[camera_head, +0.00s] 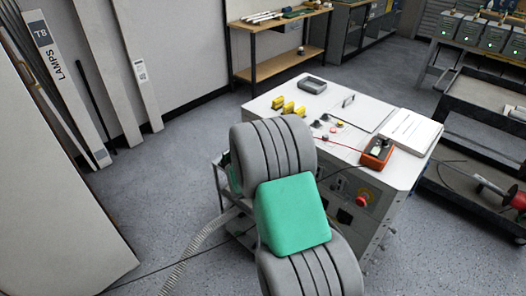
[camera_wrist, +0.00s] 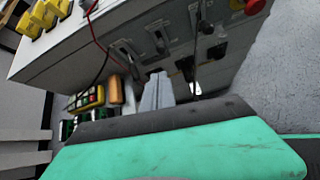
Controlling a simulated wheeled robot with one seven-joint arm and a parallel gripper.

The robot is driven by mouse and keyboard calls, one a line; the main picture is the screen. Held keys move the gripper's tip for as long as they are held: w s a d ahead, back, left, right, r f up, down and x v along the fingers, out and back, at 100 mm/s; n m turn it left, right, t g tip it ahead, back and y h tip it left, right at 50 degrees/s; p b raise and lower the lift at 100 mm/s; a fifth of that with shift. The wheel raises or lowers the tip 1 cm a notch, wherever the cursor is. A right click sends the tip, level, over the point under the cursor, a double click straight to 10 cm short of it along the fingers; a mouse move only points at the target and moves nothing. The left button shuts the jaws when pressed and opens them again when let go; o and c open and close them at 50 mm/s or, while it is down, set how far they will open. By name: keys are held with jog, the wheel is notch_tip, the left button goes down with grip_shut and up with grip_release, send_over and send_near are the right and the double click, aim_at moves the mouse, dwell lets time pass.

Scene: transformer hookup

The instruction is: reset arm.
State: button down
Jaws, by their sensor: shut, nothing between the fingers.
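My gripper (camera_wrist: 157,88) shows in the wrist view as grey fingers, together and empty, beyond the green and black housing. It is in front of the side panel of the white test bench (camera_wrist: 75,45), apart from it as far as I can tell. In the head view my grey and green arm stands in front of the bench (camera_head: 408,172) and hides the gripper. An orange meter (camera_head: 377,152) with a red lead sits on the bench top. A red knob (camera_head: 362,201) is on the bench's side panel and also shows in the wrist view (camera_wrist: 254,5).
Yellow parts (camera_head: 288,106) and a white booklet (camera_head: 411,130) lie on the bench top. A dark cart (camera_head: 484,140) stands at right, a wooden shelf table (camera_head: 277,66) behind. A grey hose (camera_head: 190,258) and a cable lie at left. The floor (camera_head: 165,190) at left is mostly clear.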

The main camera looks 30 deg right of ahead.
jog(key=s+a+f+m+g+y, duration=0.45)
jog(key=s+a+f+m, duration=0.5)
jog(key=m, duration=0.65)
jog(key=s+a+r+m+g+y, duration=0.1)
jog(key=s+a+r+m+y, duration=0.15)
jog(key=s+a+m, duration=0.45)
jog(key=a+r+n+y, duration=0.1)
jog(key=a+r+y, duration=0.1)
jog(key=a+r, duration=0.6)
jog(key=w+a+r+n+t, duration=0.3)
jog(key=a+r, duration=0.5)
jog(key=r, duration=0.5)
jog(key=w+t, duration=0.1)
jog(key=t, duration=0.1)
jog(key=shift+w+t+y, duration=0.15)
jog(key=shift+t+y, duration=0.15)
jog(key=shift+t, duration=0.05)
jog(key=shift+r, duration=0.15)
